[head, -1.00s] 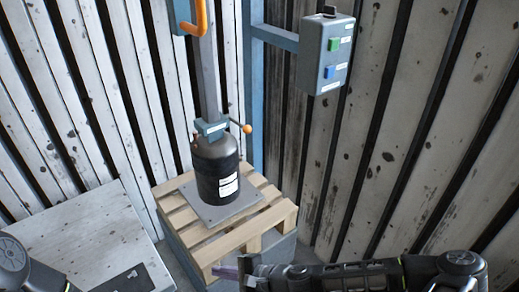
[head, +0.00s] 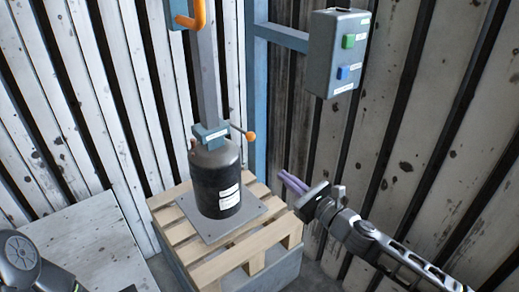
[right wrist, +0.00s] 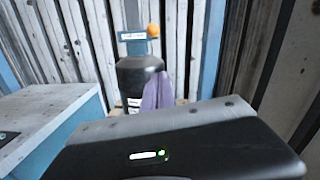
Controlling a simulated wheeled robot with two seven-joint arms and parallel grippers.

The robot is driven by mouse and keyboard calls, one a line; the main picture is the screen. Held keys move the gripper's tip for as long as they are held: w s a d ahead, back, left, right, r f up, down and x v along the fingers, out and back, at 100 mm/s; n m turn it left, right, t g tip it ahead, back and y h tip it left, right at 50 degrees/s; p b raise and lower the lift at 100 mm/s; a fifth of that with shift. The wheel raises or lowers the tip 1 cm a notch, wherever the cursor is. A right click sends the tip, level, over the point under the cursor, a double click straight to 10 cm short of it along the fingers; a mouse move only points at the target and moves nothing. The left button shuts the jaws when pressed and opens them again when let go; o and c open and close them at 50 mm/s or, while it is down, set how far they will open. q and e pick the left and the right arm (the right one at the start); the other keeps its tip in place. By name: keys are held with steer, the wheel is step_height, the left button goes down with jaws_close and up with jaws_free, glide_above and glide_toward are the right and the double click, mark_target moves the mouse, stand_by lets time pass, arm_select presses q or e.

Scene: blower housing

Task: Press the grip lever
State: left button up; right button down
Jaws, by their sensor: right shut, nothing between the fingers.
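A black canister (head: 217,183) stands upright on a grey plate on the pallet. A blue clamp block (head: 210,135) sits on its top at the foot of a grey post. A thin lever with an orange ball knob (head: 250,136) sticks out to the right of this block; the knob also shows in the right wrist view (right wrist: 153,30). An orange bent handle (head: 198,14) is higher on the post, cut off by the top edge. My right gripper (head: 281,175) has purple fingers, shut and empty, right of the canister and below the knob, apart from both. My left gripper is not in view.
A grey control box (head: 335,52) with green and blue buttons hangs on a blue frame at the upper right. The wooden pallet (head: 172,216) rests on a grey-blue base. A white-topped bench (head: 85,245) is at the lower left. Slatted walls close the back and right.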

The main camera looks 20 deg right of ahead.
steer(key=w+a+r+b, duration=0.1)
steer(key=w+a+r, duration=0.3)
steer(key=w, duration=0.5)
steer(key=shift+w+a, duration=0.25)
steer(key=shift+a, duration=0.35)
steer(key=shift+r, duration=0.1)
